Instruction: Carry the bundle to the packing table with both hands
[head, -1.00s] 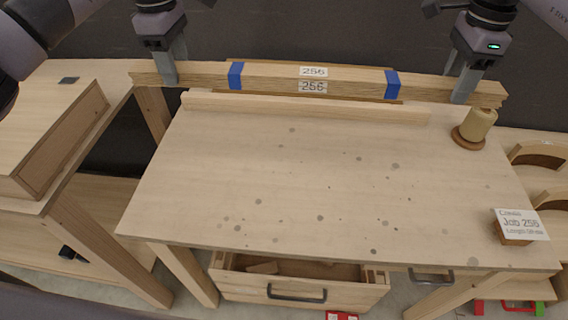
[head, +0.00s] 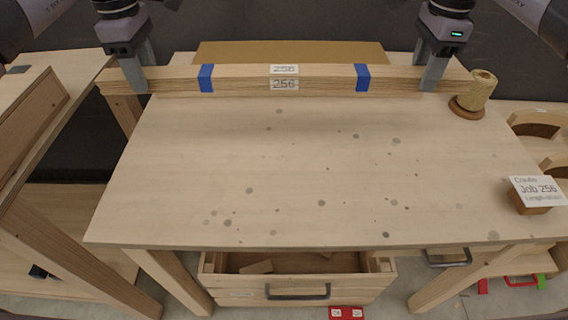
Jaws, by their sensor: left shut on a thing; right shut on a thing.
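The bundle (head: 320,79) is a stack of long wooden strips with two blue bands and two labels reading 256. It lies level across the back of the wooden packing table (head: 290,170) in the picture; whether it touches the top I cannot tell. My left gripper (head: 138,78) is shut on the bundle near its left end. My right gripper (head: 432,75) is shut on it near its right end. The bundle's left end reaches past the table's left edge.
A wooden spool (head: 478,92) stands by the bundle's right end. A card reading Job 256 (head: 538,190) sits on a block at the table's right edge. An open drawer (head: 298,288) sticks out below the front. The table's spotted middle is clear.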

